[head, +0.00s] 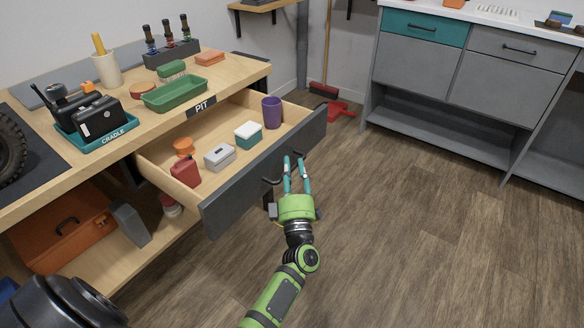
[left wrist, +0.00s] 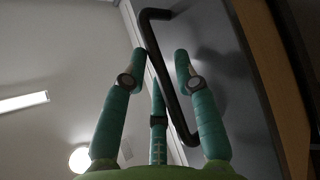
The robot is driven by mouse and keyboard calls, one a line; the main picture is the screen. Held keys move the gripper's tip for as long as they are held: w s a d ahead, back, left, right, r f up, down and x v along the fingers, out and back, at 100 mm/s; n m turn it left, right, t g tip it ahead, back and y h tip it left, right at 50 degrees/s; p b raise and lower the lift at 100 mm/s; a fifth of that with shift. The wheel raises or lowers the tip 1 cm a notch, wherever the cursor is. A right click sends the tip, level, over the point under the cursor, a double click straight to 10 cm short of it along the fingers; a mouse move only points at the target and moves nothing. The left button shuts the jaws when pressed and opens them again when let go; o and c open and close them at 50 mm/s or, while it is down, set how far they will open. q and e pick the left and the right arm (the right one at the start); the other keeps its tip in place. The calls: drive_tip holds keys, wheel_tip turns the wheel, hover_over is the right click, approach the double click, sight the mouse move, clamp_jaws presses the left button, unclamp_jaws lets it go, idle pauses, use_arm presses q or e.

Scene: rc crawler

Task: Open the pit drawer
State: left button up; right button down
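The pit drawer (head: 268,172) stands pulled well out of the wooden bench, under a black PIT label (head: 202,107). Its front is dark grey with a black bar handle (head: 268,181). My left gripper (head: 294,160), green with teal fingers, is at the outside of the drawer front by the handle. In the left wrist view the handle (left wrist: 170,85) runs slantwise between the spread fingers (left wrist: 160,60). A gap shows between the fingertips; whether any finger touches the bar is unclear. My right gripper is in neither view.
In the drawer are a purple cup (head: 272,112), a teal-and-white box (head: 248,134), a grey box (head: 219,157) and a red container (head: 186,172). A green tray (head: 174,93) is on the bench (head: 232,73). Open floor (head: 420,230) lies to the right, before grey cabinets (head: 415,68).

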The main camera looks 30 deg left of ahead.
use_arm(q)
drive_tip(key=v, duration=1.1)
drive_tip(key=shift+s, duration=0.2)
drive_tip(key=shift+d+f, duration=0.15)
